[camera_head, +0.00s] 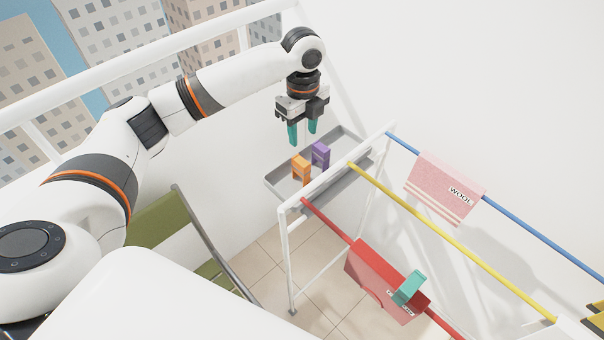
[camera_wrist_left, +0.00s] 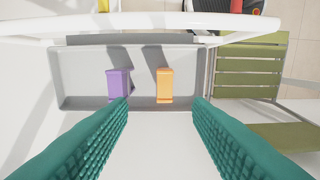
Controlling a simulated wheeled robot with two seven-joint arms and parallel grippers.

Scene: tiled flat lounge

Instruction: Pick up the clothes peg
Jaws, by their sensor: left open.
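An orange clothes peg (camera_head: 301,170) and a purple clothes peg (camera_head: 320,155) stand side by side in a grey tray (camera_head: 277,186) at the end of the drying rack. A teal clothes peg (camera_head: 409,288) grips a red cloth (camera_head: 373,275) on the red rail. My left gripper (camera_head: 303,138) is open and empty, pointing down above the tray. In the left wrist view, its teal fingers (camera_wrist_left: 160,106) frame the orange peg (camera_wrist_left: 164,86). The purple peg (camera_wrist_left: 118,82) shows near one fingertip there, with the tray (camera_wrist_left: 82,62) around both. My right gripper is not in view.
The white drying rack (camera_head: 291,245) carries red, yellow (camera_head: 440,232) and blue rails. A pink cloth (camera_head: 445,186) marked WOOL hangs on the blue rail. A green slatted chair (camera_head: 165,222) stands left of the rack. A white railing (camera_head: 150,60) runs behind my left arm.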

